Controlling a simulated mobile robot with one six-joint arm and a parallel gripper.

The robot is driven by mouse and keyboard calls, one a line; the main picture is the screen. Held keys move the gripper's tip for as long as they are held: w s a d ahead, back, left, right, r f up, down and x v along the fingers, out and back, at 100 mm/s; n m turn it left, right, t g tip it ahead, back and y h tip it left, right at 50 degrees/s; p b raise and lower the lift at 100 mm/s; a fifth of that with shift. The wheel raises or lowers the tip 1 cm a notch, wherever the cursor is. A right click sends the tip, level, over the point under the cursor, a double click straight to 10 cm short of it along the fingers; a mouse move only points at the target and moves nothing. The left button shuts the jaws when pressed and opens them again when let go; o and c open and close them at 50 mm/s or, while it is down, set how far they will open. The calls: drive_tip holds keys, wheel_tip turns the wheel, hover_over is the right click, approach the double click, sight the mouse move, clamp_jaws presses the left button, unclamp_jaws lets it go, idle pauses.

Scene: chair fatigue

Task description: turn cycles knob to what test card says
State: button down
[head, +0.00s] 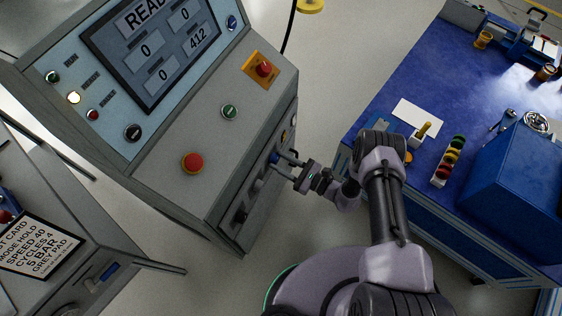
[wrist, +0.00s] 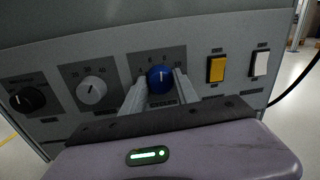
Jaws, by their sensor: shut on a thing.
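The test card (head: 39,246) lies at the lower left of the head view; its readable lines say mode hold, speed 40, cycles 4, 5 bar, grey pad. A blue knob (wrist: 160,79) is on the console's front panel, with a white pointer line pointing about straight up. My gripper (wrist: 161,92) is shut on the blue knob, one finger on each side. In the head view my gripper (head: 284,165) reaches the panel from the right.
Left of the blue knob are a white knob (wrist: 91,90) and a black knob (wrist: 27,99). Right of it are a yellow switch (wrist: 216,69) and a white switch (wrist: 260,63). The console screen (head: 150,50) shows 412 and zeros. A blue workbench (head: 400,90) stands at the right.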

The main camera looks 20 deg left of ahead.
drive_tip(key=n, duration=0.6)
drive_tip(key=shift+f+n+y, duration=0.15)
drive_tip(key=shift+n+y, duration=0.15)
drive_tip(key=shift+n, duration=0.1)
drive_tip(key=n+g, duration=0.1)
drive_tip(key=n, duration=0.6)
drive_tip(key=shift+f, duration=0.1)
drive_tip(key=c, duration=0.9)
unclamp_jaws()
drive_tip(key=shift+c, duration=0.2)
drive_tip(key=p+v, duration=0.2)
drive_tip(key=v, duration=1.5)
drive_tip(key=shift+d+f, duration=0.2)
drive_tip(key=shift+f, duration=0.1)
